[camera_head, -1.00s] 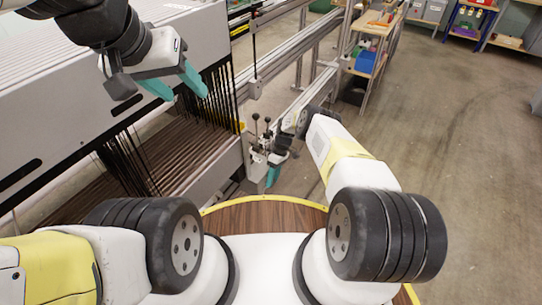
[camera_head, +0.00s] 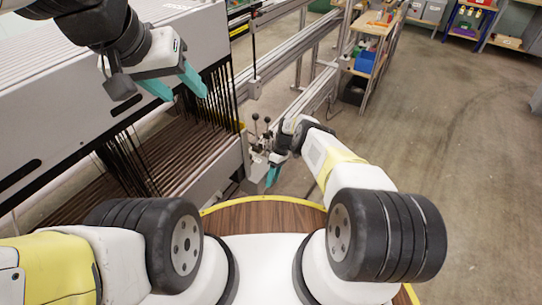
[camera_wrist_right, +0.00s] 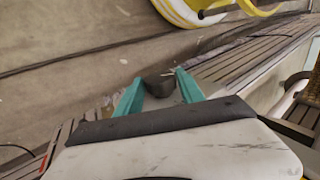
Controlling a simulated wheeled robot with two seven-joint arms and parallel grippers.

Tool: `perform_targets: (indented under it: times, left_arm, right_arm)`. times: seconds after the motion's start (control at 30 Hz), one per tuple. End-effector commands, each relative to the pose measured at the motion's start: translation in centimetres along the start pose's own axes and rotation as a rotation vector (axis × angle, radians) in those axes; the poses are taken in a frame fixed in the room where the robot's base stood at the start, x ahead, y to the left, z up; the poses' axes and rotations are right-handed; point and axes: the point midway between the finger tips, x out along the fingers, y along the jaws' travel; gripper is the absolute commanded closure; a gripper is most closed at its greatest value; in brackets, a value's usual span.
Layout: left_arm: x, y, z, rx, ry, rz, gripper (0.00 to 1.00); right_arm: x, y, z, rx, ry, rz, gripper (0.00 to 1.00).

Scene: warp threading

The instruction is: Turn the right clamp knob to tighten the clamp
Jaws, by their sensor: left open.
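The right clamp knob (camera_wrist_right: 160,85) is a small dark knob in the right wrist view. It sits between the teal fingertips of my right gripper (camera_wrist_right: 160,88), which appear to touch it on both sides. In the head view my right gripper (camera_head: 273,175) is at the clamp (camera_head: 257,162) on the right end of the loom, and it hides the knob there. My left gripper (camera_head: 180,84) is open and empty above the dark warp threads (camera_head: 222,95), at upper left.
The loom's light grey body (camera_head: 70,120) fills the left side. Two black ball-ended levers (camera_head: 261,119) stand beside the clamp. Metal rails (camera_head: 290,55) run to the back. A shelf (camera_head: 372,55) with bins stands further off. The floor at right is clear.

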Motion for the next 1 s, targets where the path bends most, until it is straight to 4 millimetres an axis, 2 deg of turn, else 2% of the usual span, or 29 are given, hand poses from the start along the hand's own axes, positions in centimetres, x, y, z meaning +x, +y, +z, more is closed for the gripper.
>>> perform_targets:
  times: [0.03, 0.07, 0.43, 0.8, 1.0]
  left_arm:
    - [0.0, 0.0, 0.0, 0.000, 0.000, 0.000, 0.48]
    - [0.0, 0.0, 0.0, 0.000, 0.000, 0.000, 0.48]
    - [0.0, 0.0, 0.0, 0.000, 0.000, 0.000, 0.48]
    - [0.0, 0.0, 0.0, 0.000, 0.000, 0.000, 0.48]
    - [0.0, 0.0, 0.0, 0.000, 0.000, 0.000, 0.48]
  right_arm:
    - [0.0, 0.0, 0.0, 0.000, 0.000, 0.000, 0.43]
    - [0.0, 0.0, 0.0, 0.000, 0.000, 0.000, 0.37]
    - [-0.4, 0.0, -0.1, 0.000, 0.002, 0.000, 0.37]
    - [-6.1, 0.1, 0.0, 0.001, 0.001, 0.001, 0.37]
    - [-7.6, 0.0, 0.0, 0.001, 0.000, -0.002, 0.37]
